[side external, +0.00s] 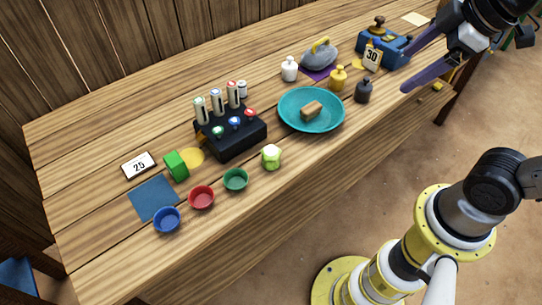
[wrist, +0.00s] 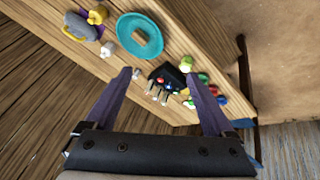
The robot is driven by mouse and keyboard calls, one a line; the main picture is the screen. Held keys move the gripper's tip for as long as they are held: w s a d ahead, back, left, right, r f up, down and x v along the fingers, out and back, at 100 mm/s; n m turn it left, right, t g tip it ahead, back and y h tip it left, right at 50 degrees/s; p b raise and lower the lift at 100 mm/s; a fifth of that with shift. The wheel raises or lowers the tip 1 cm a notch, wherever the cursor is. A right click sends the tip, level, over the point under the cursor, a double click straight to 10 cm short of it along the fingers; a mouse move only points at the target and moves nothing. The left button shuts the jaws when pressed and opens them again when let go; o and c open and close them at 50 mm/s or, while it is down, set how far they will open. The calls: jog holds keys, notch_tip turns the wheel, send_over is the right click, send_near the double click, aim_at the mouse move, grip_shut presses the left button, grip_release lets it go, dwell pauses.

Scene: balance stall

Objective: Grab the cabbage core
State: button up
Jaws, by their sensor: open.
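The cabbage core (side external: 271,157) is a small pale-green lump on the table, right of the green bowl and in front of the teal plate. It also shows in the wrist view (wrist: 186,64), beyond my fingertips and near the table edge. My gripper (side external: 405,72) is open and empty, with two purple fingers, raised at the right end of the table, well away from the cabbage core. In the wrist view my gripper (wrist: 181,72) has its fingers spread wide, with the black rack seen between them.
The teal plate (side external: 292,122) holds a brown block (side external: 312,110). A black rack (side external: 240,147) with several upright markers stands behind the cabbage core. Blue (side external: 167,219), red (side external: 201,197) and green (side external: 235,180) bowls line the front. Small bottles and a blue device (side external: 382,50) stand at right.

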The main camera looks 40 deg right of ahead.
jog(key=w+a+n+g, duration=0.2)
jog(key=w+a+n, duration=0.3)
jog(key=w, duration=0.5)
jog(key=n+g, duration=0.4)
jog(key=n, duration=0.4)
send_over(271, 151)
notch_tip(271, 151, down, 16)
jog(key=f, duration=0.7)
jog(key=shift+s+a+f, duration=0.15)
jog(key=shift+s+f, duration=0.2)
jog(key=shift+s, duration=0.05)
jog(key=shift+w+d+f, duration=0.1)
jog(key=shift+w+f, duration=0.05)
jog(key=shift+f, duration=0.85)
jog(key=shift+w+d+f, duration=0.1)
jog(key=shift+w+f, duration=0.05)
jog(key=shift+f, duration=0.8)
jog(key=shift+w+f, duration=0.15)
jog(key=shift+f, duration=0.85)
grip_shut()
